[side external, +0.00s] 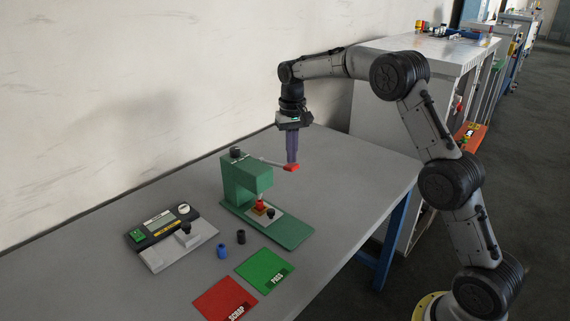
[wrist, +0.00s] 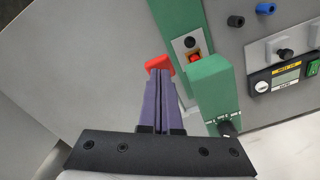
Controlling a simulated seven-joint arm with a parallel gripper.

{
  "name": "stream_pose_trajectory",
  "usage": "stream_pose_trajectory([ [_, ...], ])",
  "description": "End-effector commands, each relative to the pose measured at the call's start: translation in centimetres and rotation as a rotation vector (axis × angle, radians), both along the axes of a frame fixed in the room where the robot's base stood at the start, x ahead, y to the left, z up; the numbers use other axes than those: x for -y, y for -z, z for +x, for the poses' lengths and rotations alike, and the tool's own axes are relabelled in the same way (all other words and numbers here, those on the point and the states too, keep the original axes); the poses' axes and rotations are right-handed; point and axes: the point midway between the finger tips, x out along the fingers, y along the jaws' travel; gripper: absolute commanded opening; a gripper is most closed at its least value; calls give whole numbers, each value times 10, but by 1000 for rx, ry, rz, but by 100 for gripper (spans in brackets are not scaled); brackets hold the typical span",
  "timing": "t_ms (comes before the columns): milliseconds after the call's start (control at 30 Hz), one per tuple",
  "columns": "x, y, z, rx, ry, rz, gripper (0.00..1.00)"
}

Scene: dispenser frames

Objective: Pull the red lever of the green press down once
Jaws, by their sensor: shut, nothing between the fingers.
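The green press (side external: 247,178) stands on the grey table; it also shows in the wrist view (wrist: 219,92). Its lever is a thin rod reaching out to the right, with a red end (side external: 291,168), which also shows in the wrist view (wrist: 157,66). My gripper (side external: 292,162) points straight down with its purple fingers shut and empty. The fingertips (wrist: 160,72) are right at the red lever end, from above; I cannot tell whether they touch it. A small red and orange piece (side external: 260,206) sits under the press head on the base.
A black tester with a display (side external: 160,224) and a grey plate stands left of the press. A blue cylinder (side external: 222,251) and a black cylinder (side external: 241,236) stand in front. A red SCRAP mat (side external: 222,301) and a green PASS mat (side external: 262,268) lie nearer.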

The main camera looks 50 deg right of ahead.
Motion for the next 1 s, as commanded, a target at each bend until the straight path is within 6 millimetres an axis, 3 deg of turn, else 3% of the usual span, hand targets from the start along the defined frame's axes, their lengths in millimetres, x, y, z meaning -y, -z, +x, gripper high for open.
stream_pose_trajectory([
  [1000,0,47,0,-1,0,0,0],
])
